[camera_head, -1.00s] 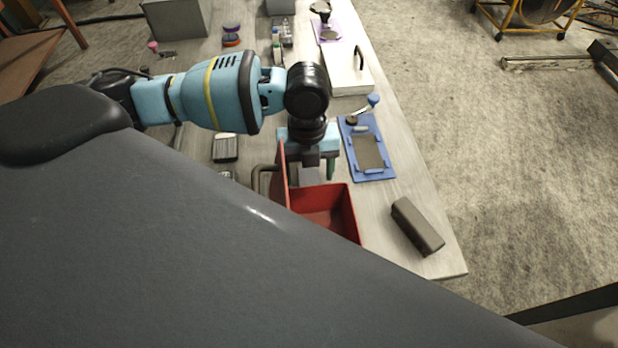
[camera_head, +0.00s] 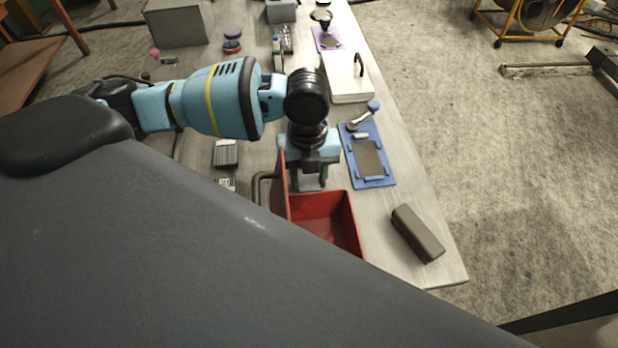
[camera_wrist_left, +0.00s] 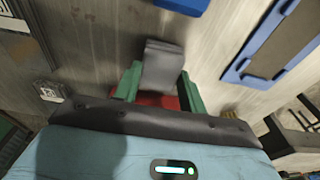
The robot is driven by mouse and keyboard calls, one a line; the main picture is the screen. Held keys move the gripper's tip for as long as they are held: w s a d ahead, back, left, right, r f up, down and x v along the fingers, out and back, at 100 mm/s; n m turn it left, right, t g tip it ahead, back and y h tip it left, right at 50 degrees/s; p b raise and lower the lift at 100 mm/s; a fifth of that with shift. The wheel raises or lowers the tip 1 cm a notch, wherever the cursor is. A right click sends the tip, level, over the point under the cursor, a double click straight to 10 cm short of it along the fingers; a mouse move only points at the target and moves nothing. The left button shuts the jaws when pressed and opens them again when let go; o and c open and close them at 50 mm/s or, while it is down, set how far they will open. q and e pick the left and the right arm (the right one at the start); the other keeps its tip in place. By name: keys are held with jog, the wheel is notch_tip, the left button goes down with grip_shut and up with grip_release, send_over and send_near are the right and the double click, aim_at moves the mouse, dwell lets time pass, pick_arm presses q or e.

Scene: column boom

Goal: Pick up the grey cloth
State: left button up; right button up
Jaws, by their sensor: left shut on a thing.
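The grey cloth (camera_wrist_left: 161,66) is a small folded grey piece between the green fingers of my left gripper (camera_wrist_left: 159,88) in the left wrist view. The fingers are shut on it, one on each side. In the head view, my left gripper (camera_head: 312,178) points down just behind the red bin (camera_head: 352,215), and a little of the cloth shows pale below it. I cannot tell whether the cloth touches the table. My right gripper is not in view.
The open red bin stands close in front of the left gripper. A blue frame (camera_head: 384,182) lies to its right, with a dark grey block (camera_head: 418,233) nearer the table's front corner. A white lidded box (camera_head: 350,88) stands behind. My dark body hides the lower left.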

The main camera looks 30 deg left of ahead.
aim_at(310, 183)
pick_arm(q)
jog(key=shift+r, duration=0.45)
notch_tip(310, 183, up, 2)
jog(key=shift+r, duration=0.25)
jog(key=a, duration=0.5)
jog(key=a+b, duration=0.1)
jog(key=a, duration=0.4)
jog(key=a+r, duration=0.1)
jog(key=a, duration=0.4)
jog(key=shift+w+b, duration=0.2)
jog(key=shift+b, duration=0.15)
jog(key=shift+a+r, duration=0.1)
jog(key=shift+a, duration=0.45)
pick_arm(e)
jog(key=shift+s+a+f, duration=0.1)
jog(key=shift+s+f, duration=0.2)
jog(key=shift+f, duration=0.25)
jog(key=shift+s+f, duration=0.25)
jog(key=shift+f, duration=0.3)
